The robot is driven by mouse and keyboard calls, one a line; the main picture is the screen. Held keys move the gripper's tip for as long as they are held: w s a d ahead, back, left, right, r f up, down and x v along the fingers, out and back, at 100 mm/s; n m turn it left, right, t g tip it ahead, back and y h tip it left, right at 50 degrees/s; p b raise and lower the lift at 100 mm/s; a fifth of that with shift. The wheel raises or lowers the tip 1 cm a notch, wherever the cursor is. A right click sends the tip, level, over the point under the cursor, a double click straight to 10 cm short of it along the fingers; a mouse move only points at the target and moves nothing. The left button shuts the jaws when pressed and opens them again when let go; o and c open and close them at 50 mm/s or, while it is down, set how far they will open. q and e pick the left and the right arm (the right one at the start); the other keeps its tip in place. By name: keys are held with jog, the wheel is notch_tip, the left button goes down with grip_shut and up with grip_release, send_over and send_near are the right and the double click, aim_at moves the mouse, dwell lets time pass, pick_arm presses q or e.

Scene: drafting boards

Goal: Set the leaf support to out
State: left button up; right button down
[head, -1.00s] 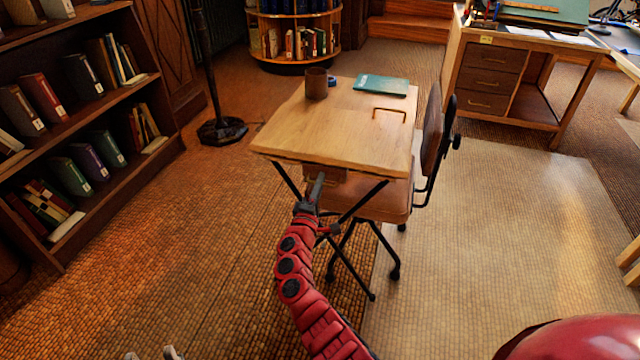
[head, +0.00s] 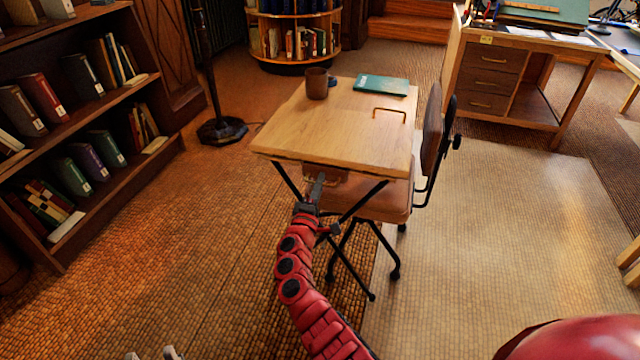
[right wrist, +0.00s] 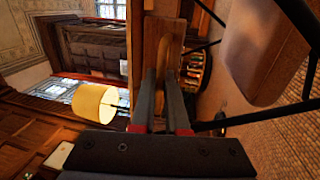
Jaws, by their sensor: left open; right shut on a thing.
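The drafting table (head: 335,125) has a light wooden leaf on dark splayed legs. A reddish-brown wooden piece (head: 333,175), likely the leaf support, shows just below the leaf's front edge; my gripper partly covers it. My right gripper (head: 318,182) reaches under that edge and is shut on this piece. My left gripper (head: 154,354) is open and empty at the bottom edge, mostly cut off.
A brown mug (head: 316,84) and a teal book (head: 381,85) lie on the leaf, with a bent metal handle (head: 390,111). A swivel chair (head: 375,200) stands close on the right. A bookcase (head: 100,95) is at left. The floor left of the table is clear.

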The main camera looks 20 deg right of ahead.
jog(key=shift+s+a, duration=0.1)
dwell(0.3)
jog(key=r+p+v, duration=0.2)
jog(key=r+v, duration=0.1)
jog(key=v, duration=1.7)
jog(key=shift+s+a+p, duration=0.3)
jog(key=shift+s+a, duration=0.05)
jog(key=shift+s, duration=0.2)
jog(key=shift+r, duration=0.15)
jog(key=c, duration=1.2)
grip_release()
jog(key=shift+s+a, duration=0.1)
